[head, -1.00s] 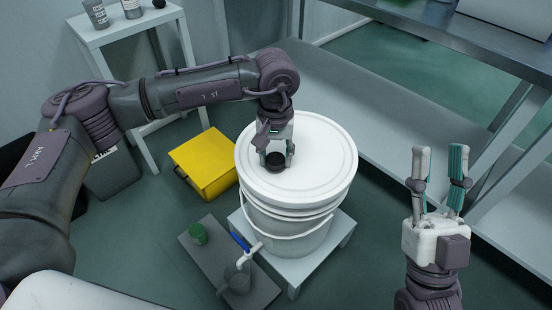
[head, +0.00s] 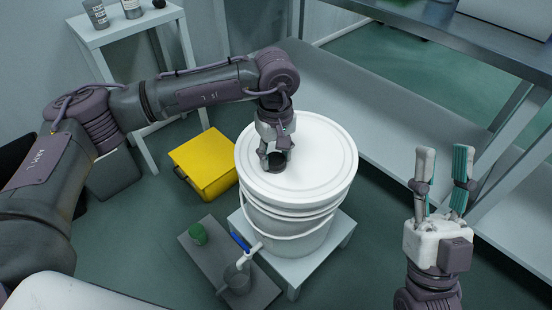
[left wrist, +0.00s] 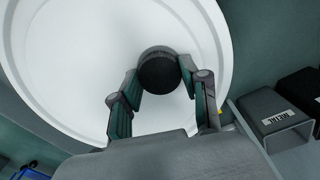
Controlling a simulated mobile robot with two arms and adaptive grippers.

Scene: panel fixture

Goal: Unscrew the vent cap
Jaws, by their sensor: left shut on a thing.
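The black vent cap (head: 276,162) sits on the white lid (head: 318,150) of a white bucket (head: 290,232). In the left wrist view the cap (left wrist: 158,72) shows as a dark round knob against the white lid. My left gripper (head: 275,160) comes down from above and is shut on the cap, with a finger on either side; the left wrist view shows these fingers too (left wrist: 160,85). I cannot tell whether the cap has lifted off the lid. My right gripper (head: 444,172) is open and empty, pointing up to the right of the bucket.
The bucket stands on a small white stand (head: 340,240). A tap with a blue handle (head: 240,242) sticks out at its front, above a grey cup (head: 237,278). A yellow box (head: 204,160) lies left; a metal shelf (head: 400,120) runs along the right.

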